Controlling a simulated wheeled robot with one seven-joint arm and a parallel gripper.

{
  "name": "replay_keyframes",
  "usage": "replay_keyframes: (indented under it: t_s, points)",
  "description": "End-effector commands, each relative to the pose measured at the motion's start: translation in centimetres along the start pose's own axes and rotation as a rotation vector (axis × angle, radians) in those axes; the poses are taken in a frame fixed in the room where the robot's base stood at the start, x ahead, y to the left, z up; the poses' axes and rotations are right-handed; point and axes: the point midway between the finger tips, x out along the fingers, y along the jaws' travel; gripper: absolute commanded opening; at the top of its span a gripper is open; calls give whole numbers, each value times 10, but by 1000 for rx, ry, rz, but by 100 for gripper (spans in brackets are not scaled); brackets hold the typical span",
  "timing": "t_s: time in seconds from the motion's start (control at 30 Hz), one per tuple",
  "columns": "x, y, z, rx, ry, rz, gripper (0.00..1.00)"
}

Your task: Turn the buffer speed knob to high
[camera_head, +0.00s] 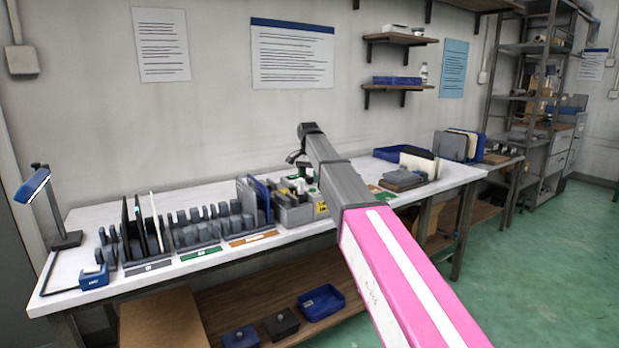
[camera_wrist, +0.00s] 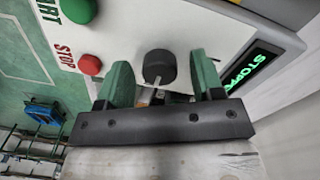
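The black round knob (camera_wrist: 159,67) is in the upper middle of the wrist view, on a pale panel, with a small light pointer mark at its lower edge. My gripper (camera_wrist: 160,78) has two green fingers, one to the left and one to the right of the knob. The fingers are apart, with gaps to the knob on both sides, so it is open. In the head view my arm reaches over the bench to the grey machine (camera_head: 297,214). The gripper and knob cannot be made out there.
A red STOP button (camera_wrist: 90,65) and a green START button (camera_wrist: 78,10) sit left of the knob. A dark display (camera_wrist: 255,66) with green text is on the right. On the bench (camera_head: 75,272), a rack of dark panels (camera_head: 190,228) stands left of the machine.

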Motion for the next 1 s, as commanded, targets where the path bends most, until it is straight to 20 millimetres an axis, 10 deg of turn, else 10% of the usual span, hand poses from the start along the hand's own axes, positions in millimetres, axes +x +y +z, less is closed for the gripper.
replay_keyframes:
  t_s: [0.27,1.0]
  points:
    - [-4,0,0,-1,1,0,61]
    - [-107,0,0,0,1,-1,61]
